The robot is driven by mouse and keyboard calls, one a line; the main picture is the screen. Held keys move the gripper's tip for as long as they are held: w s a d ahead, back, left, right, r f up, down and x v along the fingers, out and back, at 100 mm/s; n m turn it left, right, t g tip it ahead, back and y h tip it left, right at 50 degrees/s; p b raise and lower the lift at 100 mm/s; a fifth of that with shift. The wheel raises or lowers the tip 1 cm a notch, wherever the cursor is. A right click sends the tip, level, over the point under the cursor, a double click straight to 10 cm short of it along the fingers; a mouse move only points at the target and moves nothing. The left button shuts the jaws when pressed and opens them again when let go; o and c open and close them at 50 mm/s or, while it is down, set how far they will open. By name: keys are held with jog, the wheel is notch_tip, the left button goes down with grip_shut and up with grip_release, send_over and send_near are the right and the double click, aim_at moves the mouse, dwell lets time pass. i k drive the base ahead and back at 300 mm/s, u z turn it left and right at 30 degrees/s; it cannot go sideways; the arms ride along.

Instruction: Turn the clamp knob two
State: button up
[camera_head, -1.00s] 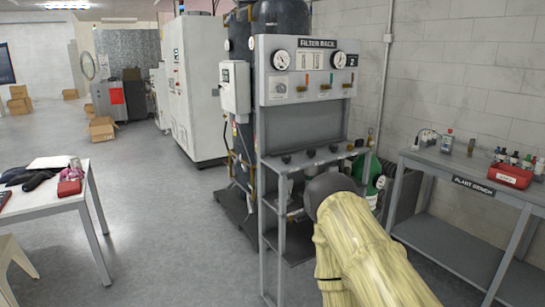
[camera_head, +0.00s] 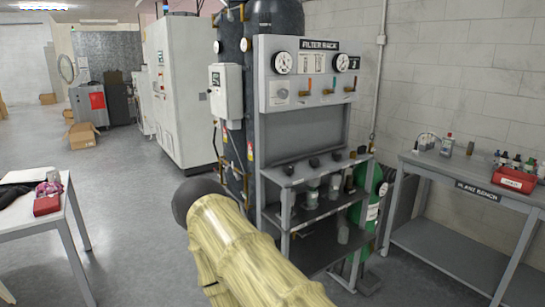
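The filter rack (camera_head: 307,45) stands in the middle of the view. A row of small dark knobs sits along its ledge, among them one at the left (camera_head: 288,169), one right of it (camera_head: 314,161) and one further right (camera_head: 336,156). Their labels are too small to read, so I cannot tell which is clamp knob two. Clear cylinders (camera_head: 312,193) hang beneath the ledge. My arm, in a pale yellow cover, reaches up from the bottom, its dark rounded part left of the rack's legs. My gripper's fingers do not show.
A plant bench (camera_head: 480,188) stands at the right with a red bin (camera_head: 515,180) and bottles. A table (camera_head: 38,222) stands at the left with a red box.

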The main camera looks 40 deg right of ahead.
aim_at(313, 161)
jog(key=u, duration=0.05)
jog(key=i, duration=0.55)
jog(key=z, duration=0.8)
jog(key=i, duration=0.55)
jog(key=z, duration=0.65)
